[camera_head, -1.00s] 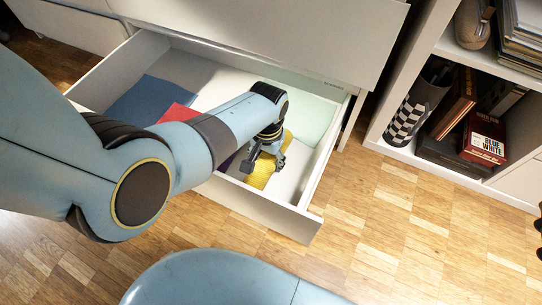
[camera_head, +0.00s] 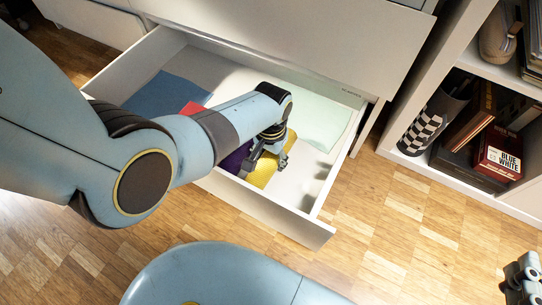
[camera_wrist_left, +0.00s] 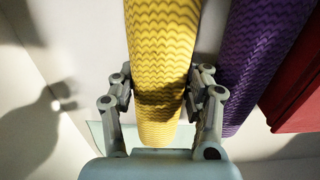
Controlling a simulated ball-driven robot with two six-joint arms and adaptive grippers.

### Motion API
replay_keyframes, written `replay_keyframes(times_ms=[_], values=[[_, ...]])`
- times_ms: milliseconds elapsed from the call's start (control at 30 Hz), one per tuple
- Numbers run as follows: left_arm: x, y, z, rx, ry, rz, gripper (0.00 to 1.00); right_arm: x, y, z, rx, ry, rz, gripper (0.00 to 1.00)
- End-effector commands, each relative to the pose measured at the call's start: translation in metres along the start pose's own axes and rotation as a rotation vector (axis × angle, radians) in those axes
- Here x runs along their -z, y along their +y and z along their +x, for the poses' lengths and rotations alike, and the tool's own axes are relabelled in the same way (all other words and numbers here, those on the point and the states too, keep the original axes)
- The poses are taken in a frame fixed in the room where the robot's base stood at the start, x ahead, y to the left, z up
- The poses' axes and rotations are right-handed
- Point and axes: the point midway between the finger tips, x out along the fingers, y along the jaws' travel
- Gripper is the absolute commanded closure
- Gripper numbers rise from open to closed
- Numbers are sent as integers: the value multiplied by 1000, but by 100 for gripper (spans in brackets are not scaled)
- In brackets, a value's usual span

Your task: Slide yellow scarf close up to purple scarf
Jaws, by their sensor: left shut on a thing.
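The yellow scarf (camera_head: 262,177), a ribbed roll, lies in the front part of the open drawer. My left gripper (camera_head: 267,162) is over it. In the left wrist view, my left gripper (camera_wrist_left: 160,88) is shut across the yellow scarf (camera_wrist_left: 160,50), one finger on each side. The purple scarf (camera_wrist_left: 262,60) lies just right of it there, roughly parallel, with a narrow gap holding my right-hand finger. In the head view the purple scarf (camera_head: 236,159) is partly hidden by my arm. My right gripper (camera_head: 522,278) shows partly at the lower right edge, its opening unclear.
The drawer (camera_head: 285,216) also holds a blue cloth (camera_head: 165,94), a red cloth (camera_head: 194,108) and a pale green cloth (camera_head: 325,120). The drawer floor right of the yellow scarf is bare. A shelf with books (camera_head: 497,158) stands at the right.

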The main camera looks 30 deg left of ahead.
Motion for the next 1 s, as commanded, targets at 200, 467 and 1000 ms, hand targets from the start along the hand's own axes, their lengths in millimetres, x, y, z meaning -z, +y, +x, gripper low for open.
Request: replay_keyframes(times_ms=[200, 467, 1000], values=[[0, 0, 0, 0, 0, 0, 25, 2, 0, 0, -1, 6, 0, 60], [0, 0, 0, 0, 0, 0, 24, 6, 0, 3, -3, 19, 1, 60], [1, 1, -78, -1, 4, -1, 24, 4, 0, 2, -1, 14, 0, 60]])
